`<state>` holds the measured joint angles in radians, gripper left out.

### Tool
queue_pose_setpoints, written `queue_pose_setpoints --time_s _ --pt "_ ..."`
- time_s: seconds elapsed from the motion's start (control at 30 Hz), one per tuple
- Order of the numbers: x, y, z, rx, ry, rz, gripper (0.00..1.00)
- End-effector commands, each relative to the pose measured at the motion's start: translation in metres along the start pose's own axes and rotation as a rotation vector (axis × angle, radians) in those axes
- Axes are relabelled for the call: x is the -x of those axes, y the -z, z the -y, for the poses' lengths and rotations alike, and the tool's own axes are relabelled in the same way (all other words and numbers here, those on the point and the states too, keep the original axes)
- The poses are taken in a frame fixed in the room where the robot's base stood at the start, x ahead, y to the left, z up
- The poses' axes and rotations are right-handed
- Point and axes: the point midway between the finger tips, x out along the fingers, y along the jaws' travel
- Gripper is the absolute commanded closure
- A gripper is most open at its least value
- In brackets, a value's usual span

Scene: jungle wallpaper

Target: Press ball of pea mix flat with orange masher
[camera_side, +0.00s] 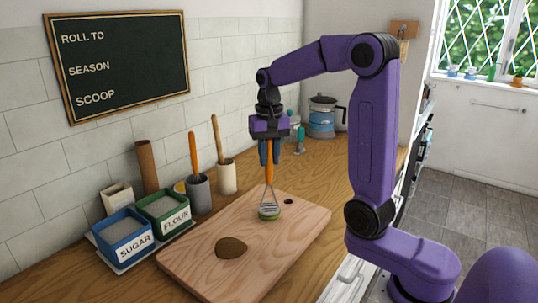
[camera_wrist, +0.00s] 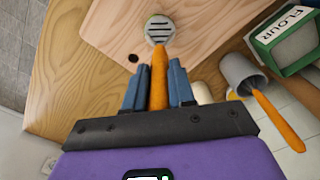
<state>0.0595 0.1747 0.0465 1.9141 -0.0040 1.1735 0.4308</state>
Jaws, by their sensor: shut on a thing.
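My gripper (camera_side: 269,153) is shut on the orange handle of the masher (camera_side: 269,172) and holds it upright, head down. In the wrist view the handle (camera_wrist: 158,82) lies between the blue fingers of my gripper (camera_wrist: 158,80). The slotted metal masher head (camera_wrist: 160,30) is over the cutting board.
A brown flat lump (camera_side: 231,247) lies on the wooden board (camera_side: 190,262). Sugar (camera_side: 122,234) and flour (camera_side: 164,212) tubs stand left. A grey cup (camera_side: 199,193) with another orange-handled tool and a cream cup (camera_side: 226,177) stand behind. The board's right side is clear.

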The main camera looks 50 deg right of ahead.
Motion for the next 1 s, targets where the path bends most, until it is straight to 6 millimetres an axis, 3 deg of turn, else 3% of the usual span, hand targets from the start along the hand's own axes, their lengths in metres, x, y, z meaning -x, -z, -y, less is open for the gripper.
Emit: queue_pose_setpoints --time_s 1.0 --pt "-0.006 -0.0001 -0.0001 0.0 0.0 0.0 1.0"
